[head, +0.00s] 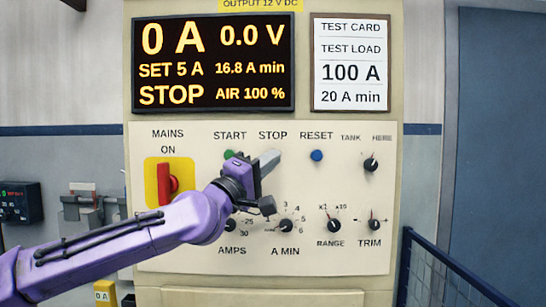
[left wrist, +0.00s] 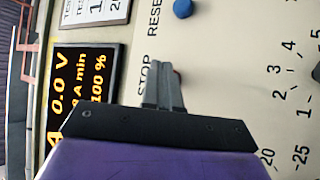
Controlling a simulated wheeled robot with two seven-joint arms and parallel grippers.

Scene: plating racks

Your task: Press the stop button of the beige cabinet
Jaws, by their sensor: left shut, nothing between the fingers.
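The beige cabinet (head: 388,240) stands upright in front of me, with STOP printed on its panel between START and RESET. The stop button is hidden behind my left gripper (head: 268,160) in the head view. In the left wrist view my left gripper (left wrist: 166,84) is shut and empty, its fingers pointing at the panel by the STOP label. A small reddish edge of the stop button (left wrist: 178,72) shows beside the fingertips. I cannot tell whether they touch. The display (head: 213,62) reads 0 A, 0.0 V and STOP. My right gripper is not in view.
The green start button (head: 229,154) is just left of the gripper, partly covered. The blue reset button (head: 316,155) is to the right. A red mains switch (head: 167,184) on yellow is at left, with several black knobs below. A blue railing (head: 440,262) stands at lower right.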

